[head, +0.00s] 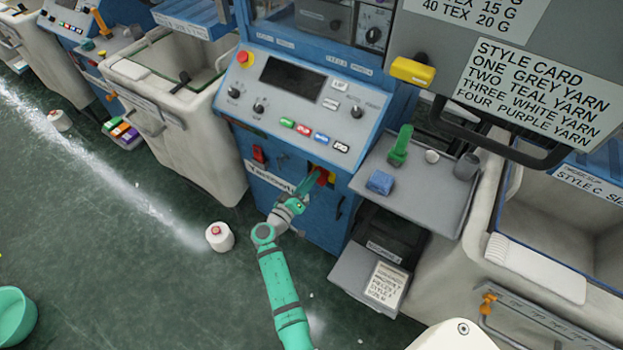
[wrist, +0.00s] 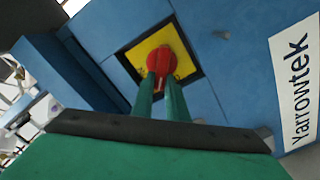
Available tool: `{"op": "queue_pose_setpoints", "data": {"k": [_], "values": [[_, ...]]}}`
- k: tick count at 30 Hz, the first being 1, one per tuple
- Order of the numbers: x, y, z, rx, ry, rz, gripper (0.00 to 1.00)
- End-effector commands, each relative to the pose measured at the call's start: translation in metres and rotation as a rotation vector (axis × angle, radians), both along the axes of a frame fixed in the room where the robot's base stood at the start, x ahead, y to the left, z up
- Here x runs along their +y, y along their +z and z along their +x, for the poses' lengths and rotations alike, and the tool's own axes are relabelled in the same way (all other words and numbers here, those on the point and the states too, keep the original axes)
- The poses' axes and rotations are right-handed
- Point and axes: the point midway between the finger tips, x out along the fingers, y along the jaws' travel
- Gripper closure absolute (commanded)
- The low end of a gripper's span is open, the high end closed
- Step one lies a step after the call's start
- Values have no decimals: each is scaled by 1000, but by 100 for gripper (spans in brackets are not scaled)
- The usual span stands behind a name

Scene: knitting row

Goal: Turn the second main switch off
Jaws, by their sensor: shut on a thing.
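The main switch (head: 326,175) is a red rotary knob on a yellow plate with a dark border, on the lower front of the blue knitting machine. In the wrist view the red knob (wrist: 172,61) sits in the middle of its yellow plate (wrist: 143,49). My gripper (head: 318,176) reaches up to this panel from below. In the wrist view the green fingers of my gripper (wrist: 163,79) are shut on the knob's grip, one on each side. The marks on the plate are too small to read, so I cannot tell the knob's set position.
A Yarrowtek label (wrist: 297,80) is beside the switch. A small red switch (head: 259,154) is at the panel's upper left. A grey side tray (head: 430,192) juts out at right. A white yarn cone (head: 219,237) stands on the floor left of my arm. Open floor lies at left.

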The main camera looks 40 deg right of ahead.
Motion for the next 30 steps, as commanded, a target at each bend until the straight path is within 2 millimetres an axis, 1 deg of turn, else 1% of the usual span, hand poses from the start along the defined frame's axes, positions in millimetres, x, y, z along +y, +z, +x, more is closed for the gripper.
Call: {"op": "queue_pose_setpoints", "data": {"k": [9, 15, 21, 30], "values": [[2, -6, 3, 277, 1, -114, 100], [2, -9, 4, 431, 1, -177, 100], [2, -12, 4, 549, 1, -226, 100], [2, -14, 4, 643, 2, -265, 100]]}}
